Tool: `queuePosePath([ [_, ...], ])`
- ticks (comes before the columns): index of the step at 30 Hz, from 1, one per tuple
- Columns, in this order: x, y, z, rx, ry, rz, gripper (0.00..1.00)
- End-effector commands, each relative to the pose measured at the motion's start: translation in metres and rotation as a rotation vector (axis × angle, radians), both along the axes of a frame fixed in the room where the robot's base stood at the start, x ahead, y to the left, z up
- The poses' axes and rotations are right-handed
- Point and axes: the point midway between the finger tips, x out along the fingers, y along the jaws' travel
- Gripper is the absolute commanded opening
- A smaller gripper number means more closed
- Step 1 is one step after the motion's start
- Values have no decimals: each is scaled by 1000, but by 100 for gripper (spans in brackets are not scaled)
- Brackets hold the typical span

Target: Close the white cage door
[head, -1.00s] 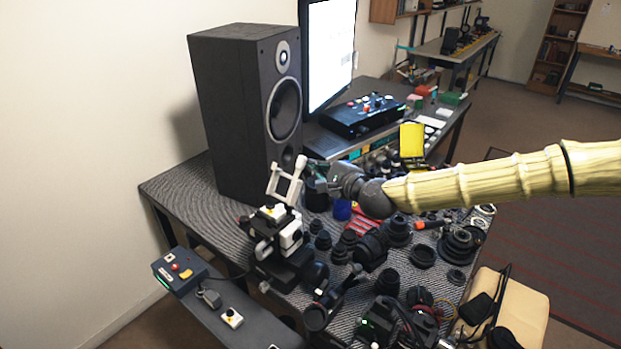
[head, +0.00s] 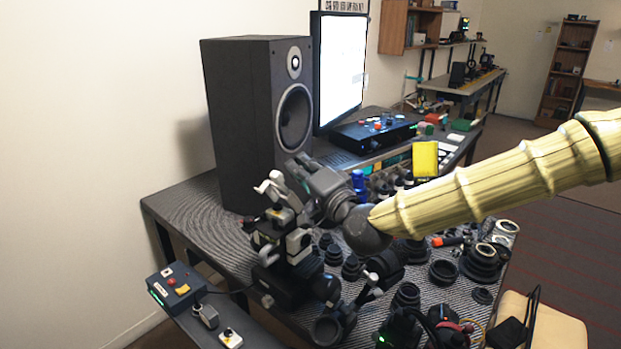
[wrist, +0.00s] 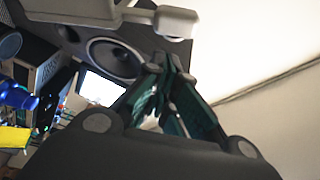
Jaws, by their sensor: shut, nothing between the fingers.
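The white cage door (head: 270,185) shows as a small pale frame on top of a black-and-white device (head: 285,245) at the table's left front edge. Only part of it shows in the head view, and my gripper hides some of what is behind it. My gripper (head: 292,165) is shut and empty, just right of and above the door; I cannot tell whether they touch. In the wrist view the shut fingertips (wrist: 166,72) are close together, and a white bar-like part (wrist: 160,18), likely the door, crosses the top.
A tall black speaker (head: 260,120) stands behind the device. A monitor (head: 340,70) and a black control box (head: 375,132) are farther back. Several lens parts crowd the table to the right. A small button box (head: 175,285) sits on a ledge at lower left.

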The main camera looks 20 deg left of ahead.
Motion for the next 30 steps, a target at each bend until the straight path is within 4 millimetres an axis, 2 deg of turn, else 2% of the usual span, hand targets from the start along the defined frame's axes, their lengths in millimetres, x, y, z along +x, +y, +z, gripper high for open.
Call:
queuePosePath([
  [1, -6, 3, -8, -21, -43, 3, 0],
  [15, -49, 24, -28, -206, -449, 6, 0],
  [30, -80, 38, -64, -395, -859, 9, 0],
])
